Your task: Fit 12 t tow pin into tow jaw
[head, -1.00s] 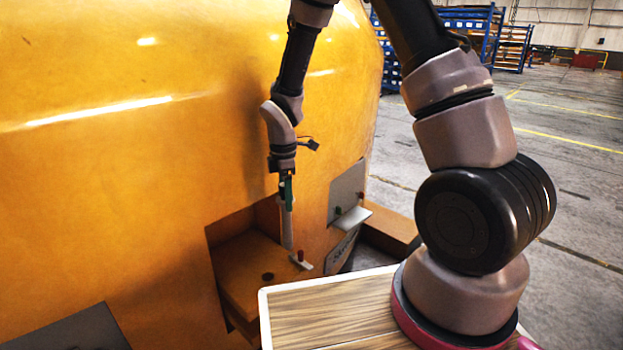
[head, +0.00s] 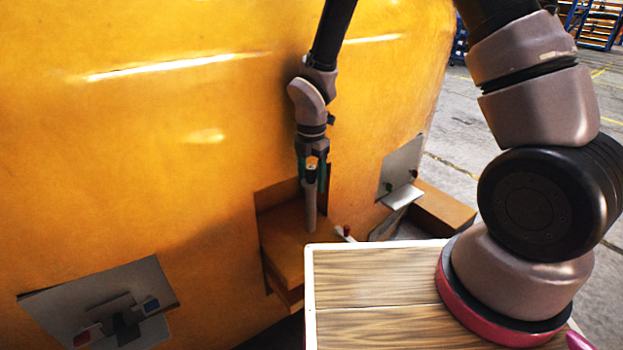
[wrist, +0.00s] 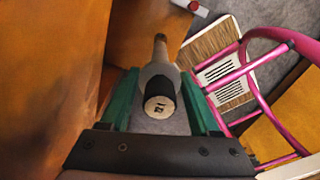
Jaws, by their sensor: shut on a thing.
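The tow pin (head: 310,207) is a grey rod hanging upright from my gripper (head: 312,172), which is shut on its upper end. In the wrist view the pin (wrist: 160,75) has a black head with a white label that seems to read 12, between my gripper's green finger pads (wrist: 159,112). The tow jaw (head: 284,232) is an orange block in a recess of the yellow casting. The pin's lower end appears over the jaw's top plate. I cannot tell whether it touches. The jaw's hole does not show now.
A small red-and-white piece (head: 344,233) sits by the jaw's right edge. A wood-topped deck (head: 380,290) lies just in front. Grey plates (head: 402,170) with coloured knobs are on the casting to the right, and another plate (head: 60,300) is at lower left.

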